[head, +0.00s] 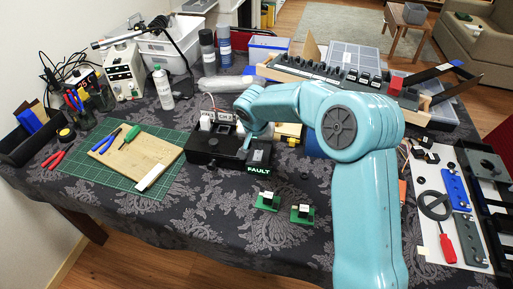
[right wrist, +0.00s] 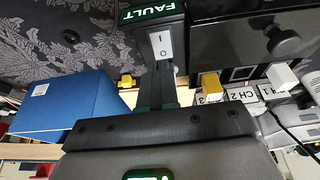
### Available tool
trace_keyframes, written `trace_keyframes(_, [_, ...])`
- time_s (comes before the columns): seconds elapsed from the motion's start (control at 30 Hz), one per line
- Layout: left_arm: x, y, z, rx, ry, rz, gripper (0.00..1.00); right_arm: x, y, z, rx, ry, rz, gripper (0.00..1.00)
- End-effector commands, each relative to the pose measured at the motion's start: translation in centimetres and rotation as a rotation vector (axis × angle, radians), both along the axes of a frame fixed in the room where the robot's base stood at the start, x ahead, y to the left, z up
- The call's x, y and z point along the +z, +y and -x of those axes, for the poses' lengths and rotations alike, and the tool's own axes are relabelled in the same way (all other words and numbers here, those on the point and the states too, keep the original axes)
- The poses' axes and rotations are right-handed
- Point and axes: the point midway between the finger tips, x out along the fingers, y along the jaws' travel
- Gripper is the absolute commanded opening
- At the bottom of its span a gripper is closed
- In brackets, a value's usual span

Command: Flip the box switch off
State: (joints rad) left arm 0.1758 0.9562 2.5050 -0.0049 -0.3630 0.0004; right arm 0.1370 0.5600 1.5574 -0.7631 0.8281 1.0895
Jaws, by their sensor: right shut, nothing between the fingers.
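The black box (head: 212,150) stands on the table, left of my right arm. At its right front corner is a small black switch housing with a green-lit FAULT label (head: 258,169). In the right wrist view the label (right wrist: 150,13) sits beside a white rocker switch (right wrist: 163,45) marked I and O. My right gripper (right wrist: 160,75) is shut and empty, its fingertips right at the O end of the rocker; I cannot tell whether they touch it. In the head view the right gripper (head: 249,140) is just behind the switch housing, partly hidden. My left gripper is not in view.
A green cutting mat (head: 110,185) with a wooden board (head: 138,160) lies to the left. Two small green switch boards (head: 268,202) lie in front. A blue box (right wrist: 68,105) is close to the gripper. White CH-labelled blocks (right wrist: 238,95) stand by the black box.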

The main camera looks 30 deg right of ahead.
Motion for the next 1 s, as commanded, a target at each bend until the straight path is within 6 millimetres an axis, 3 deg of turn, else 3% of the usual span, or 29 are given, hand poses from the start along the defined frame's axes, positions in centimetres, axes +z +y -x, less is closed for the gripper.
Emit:
trace_keyframes(0.3, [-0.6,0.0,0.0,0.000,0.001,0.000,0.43,6.0,1.4,1.4,0.002,-0.007,0.000,0.00])
trace_keyframes(0.43, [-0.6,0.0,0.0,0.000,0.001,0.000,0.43,7.8,1.8,1.8,0.003,-0.007,0.000,0.00])
trace_keyframes(0.63, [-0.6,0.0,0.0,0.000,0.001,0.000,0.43,8.9,2.1,2.1,0.002,-0.004,0.000,0.00])
trace_keyframes(1.0, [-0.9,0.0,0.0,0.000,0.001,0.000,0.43,8.8,2.3,2.2,0.002,-0.005,0.001,0.00])
